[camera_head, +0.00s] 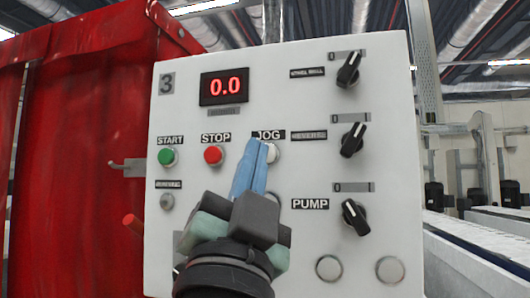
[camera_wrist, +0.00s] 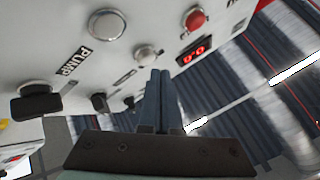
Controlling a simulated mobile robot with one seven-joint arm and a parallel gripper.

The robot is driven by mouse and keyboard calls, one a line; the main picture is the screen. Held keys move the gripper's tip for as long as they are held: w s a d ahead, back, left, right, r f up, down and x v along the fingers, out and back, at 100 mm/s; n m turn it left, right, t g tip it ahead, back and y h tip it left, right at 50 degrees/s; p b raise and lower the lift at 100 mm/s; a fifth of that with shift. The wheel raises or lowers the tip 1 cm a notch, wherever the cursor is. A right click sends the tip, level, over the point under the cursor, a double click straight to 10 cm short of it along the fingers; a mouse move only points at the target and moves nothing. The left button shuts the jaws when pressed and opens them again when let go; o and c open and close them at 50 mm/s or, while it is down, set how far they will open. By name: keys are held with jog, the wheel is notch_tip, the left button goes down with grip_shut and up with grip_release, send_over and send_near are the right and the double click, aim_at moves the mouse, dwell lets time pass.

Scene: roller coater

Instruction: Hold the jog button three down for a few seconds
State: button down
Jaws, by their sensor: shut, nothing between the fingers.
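The white control panel (camera_head: 385,100) carries the number 3 plate (camera_head: 167,83). The pale round JOG button (camera_head: 271,153) sits under the JOG label (camera_head: 269,135), partly hidden by my blue fingertips. My gripper (camera_head: 258,145) is shut and empty, its tips in front of the button's left side in the head view. In the wrist view the shut fingers (camera_wrist: 161,74) point at the panel, and the JOG button (camera_wrist: 147,54) shows just up and left of the tips. I cannot tell whether the tips touch it or whether it is pressed.
The red STOP button (camera_head: 213,155) and green START button (camera_head: 167,157) are to the left. The display (camera_head: 224,87) reads 0.0. Several black knobs, including the PUMP knob (camera_head: 355,217), line the right side. A red cover (camera_head: 70,150) stands at left.

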jog(key=shift+w+d, duration=0.1)
jog(key=shift+w, duration=0.05)
jog(key=shift+w, duration=0.25)
jog(key=shift+w+d, duration=0.2)
jog(key=shift+w, duration=0.25)
dwell(2.3)
jog(key=shift+s, duration=0.15)
dwell(2.8)
jog(key=shift+s+a+b, duration=0.25)
jog(key=shift+s+b, duration=0.1)
jog(key=shift+s, duration=0.3)
jog(key=shift+s+a+b, duration=0.15)
jog(key=shift+s+a, duration=0.1)
jog(key=shift+s, duration=0.55)
jog(key=shift+s+a+b, duration=0.15)
jog(key=shift+s+a, duration=0.15)
jog(key=shift+s, duration=0.5)
jog(key=shift+s+a+b, duration=0.15)
jog(key=shift+s+a, duration=0.1)
jog(key=shift+s, duration=0.55)
jog(key=shift+f, duration=0.1)
